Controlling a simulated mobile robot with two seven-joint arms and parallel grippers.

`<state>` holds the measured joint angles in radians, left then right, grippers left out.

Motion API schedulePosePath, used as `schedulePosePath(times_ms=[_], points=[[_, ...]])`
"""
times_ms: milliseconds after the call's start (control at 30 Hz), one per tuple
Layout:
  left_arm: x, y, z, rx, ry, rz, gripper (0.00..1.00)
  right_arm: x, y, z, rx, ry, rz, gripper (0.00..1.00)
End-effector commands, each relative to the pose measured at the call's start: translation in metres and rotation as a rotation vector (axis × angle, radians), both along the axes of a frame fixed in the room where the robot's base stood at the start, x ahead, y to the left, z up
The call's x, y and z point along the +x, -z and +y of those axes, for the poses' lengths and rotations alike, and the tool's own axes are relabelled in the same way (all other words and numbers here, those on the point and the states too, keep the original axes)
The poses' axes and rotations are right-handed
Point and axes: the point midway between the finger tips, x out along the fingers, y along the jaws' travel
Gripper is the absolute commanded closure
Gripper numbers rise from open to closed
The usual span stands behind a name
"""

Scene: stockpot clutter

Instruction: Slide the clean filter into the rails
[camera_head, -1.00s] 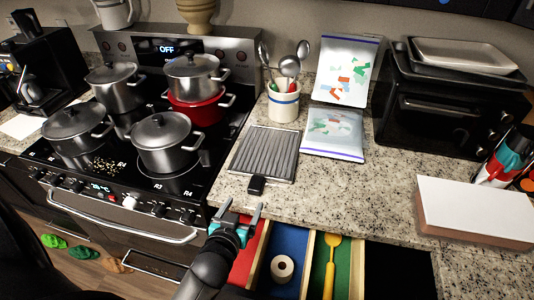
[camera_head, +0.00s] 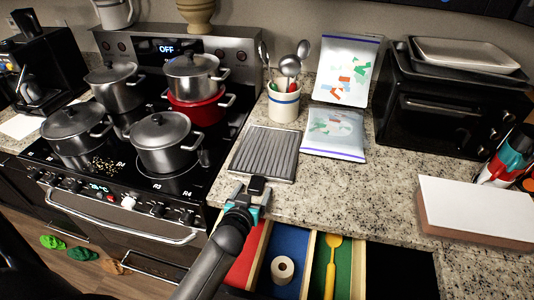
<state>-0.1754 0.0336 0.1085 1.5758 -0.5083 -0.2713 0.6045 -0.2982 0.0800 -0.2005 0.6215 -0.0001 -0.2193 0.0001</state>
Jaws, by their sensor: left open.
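The clean filter (camera_head: 265,152) is a flat, grey, ribbed metal panel lying on the granite counter just right of the stove. A black handle tab (camera_head: 257,184) sticks out at its near edge. My left gripper (camera_head: 253,190) reaches up from below, open, with its fingers on either side of the black tab. Whether the fingers touch the tab cannot be told. The rails are not seen in this view. My right gripper is not in view.
The stove (camera_head: 100,200) holds several pots at left. An open drawer with coloured compartments (camera_head: 290,240) lies below the counter edge, holding a tape roll and a yellow utensil. Utensil crock (camera_head: 284,103), zip bags (camera_head: 333,134) and a toaster oven (camera_head: 440,112) stand behind.

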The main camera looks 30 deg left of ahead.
Motion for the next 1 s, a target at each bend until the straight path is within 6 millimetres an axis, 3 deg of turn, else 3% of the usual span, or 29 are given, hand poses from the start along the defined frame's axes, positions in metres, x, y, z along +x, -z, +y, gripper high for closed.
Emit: schedulePosePath(times_ms=[100,833,1000], points=[[-0.0003,-0.0002,0.0000,0.000,0.000,0.000,0.16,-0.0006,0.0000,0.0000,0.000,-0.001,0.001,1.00],[-0.0006,-0.0001,-0.0002,0.000,0.000,0.000,0.98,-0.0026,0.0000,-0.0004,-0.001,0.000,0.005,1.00],[-0.0006,0.0000,-0.0002,0.000,0.000,0.001,1.00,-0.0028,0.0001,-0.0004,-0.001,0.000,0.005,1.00]])
